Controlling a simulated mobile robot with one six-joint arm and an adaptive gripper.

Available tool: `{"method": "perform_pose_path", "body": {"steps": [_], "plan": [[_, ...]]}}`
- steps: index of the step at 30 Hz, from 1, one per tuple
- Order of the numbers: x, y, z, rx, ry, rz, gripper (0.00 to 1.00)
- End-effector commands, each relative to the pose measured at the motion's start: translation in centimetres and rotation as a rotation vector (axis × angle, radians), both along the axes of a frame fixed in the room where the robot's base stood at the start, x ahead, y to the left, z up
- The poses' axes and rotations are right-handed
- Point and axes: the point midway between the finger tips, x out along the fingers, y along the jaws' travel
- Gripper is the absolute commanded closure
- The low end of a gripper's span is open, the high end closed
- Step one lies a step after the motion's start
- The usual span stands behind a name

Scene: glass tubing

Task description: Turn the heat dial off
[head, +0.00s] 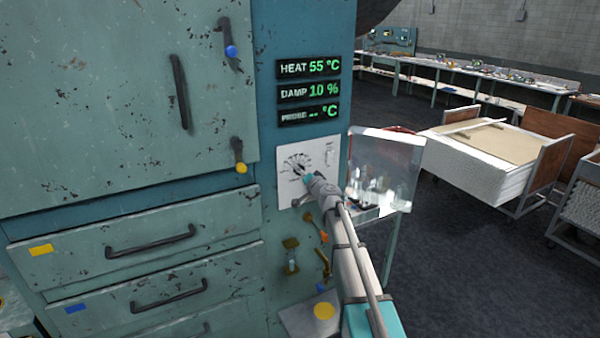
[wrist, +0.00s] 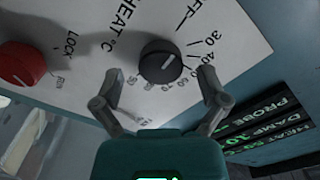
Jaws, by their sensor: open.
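The heat dial (wrist: 160,60) is a round black knob with a pale pointer line, on a white plate marked HEAT °C, OFF and a numbered scale. I cannot tell exactly which mark the line points to. My gripper (wrist: 160,76) is open, with one finger on each side of the dial. The fingers look apart from it; I cannot tell how deep they reach. In the head view my gripper (head: 307,178) is at the white plate (head: 289,186) and hides most of the dial. The heat readout (head: 308,67) shows 55 °C.
A red knob (wrist: 22,65) marked LOCK sits beside the dial on the same plate. A clear pane (head: 398,152) stands just right of the panel, with glassware showing at it. Handles and colored levers (head: 291,255) jut from the cabinet.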

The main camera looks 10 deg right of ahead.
Motion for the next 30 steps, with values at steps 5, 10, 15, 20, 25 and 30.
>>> {"method": "perform_pose_path", "body": {"steps": [5,10,15,20,25,30], "plan": [[-3.0,-0.9,0.0,0.0,0.001,-0.001,0.07],[-5.7,-1.7,0.0,0.0,0.0,-0.001,0.07],[-7.8,-2.5,0.0,0.0,0.001,-0.001,0.07],[-8.9,-2.9,0.0,0.0,0.001,-0.001,0.07],[-9.3,-3.0,0.0,0.0,0.0,0.0,0.07],[-9.3,-3.1,0.0,0.0,0.001,0.001,0.07]]}}
